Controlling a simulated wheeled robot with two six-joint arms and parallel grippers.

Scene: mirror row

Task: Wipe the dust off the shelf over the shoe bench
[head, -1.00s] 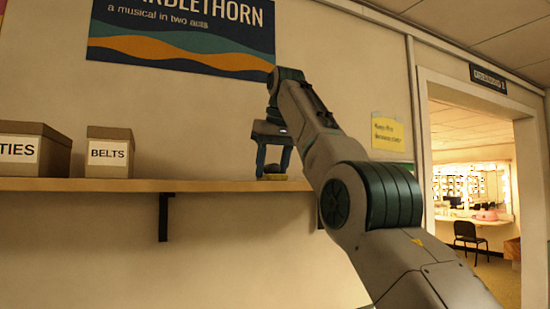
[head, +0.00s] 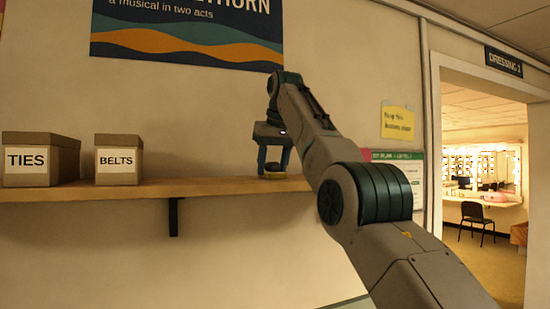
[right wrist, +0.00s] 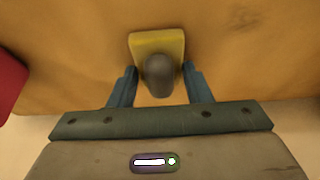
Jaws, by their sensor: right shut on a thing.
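The wooden shelf (head: 225,189) runs along the wall from the left edge to behind my right arm. My right gripper (head: 274,160) points down over it, shut on the dark rounded knob (right wrist: 160,76) of a yellow wiping pad (right wrist: 148,43). The pad (head: 274,176) appears to rest on the shelf top. In the right wrist view the fingers stand either side of the knob, over the shelf board (right wrist: 70,40). Faint darker smudges show on the board there; I cannot tell if they are dust. The shoe bench and my left gripper are not in view.
A TIES box (head: 40,160) and a BELTS box (head: 118,161) stand on the shelf's left part. Bare shelf lies between BELTS and the pad. A red thing (right wrist: 9,85) shows at the wrist view's left edge. A doorway (head: 483,190) opens at right.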

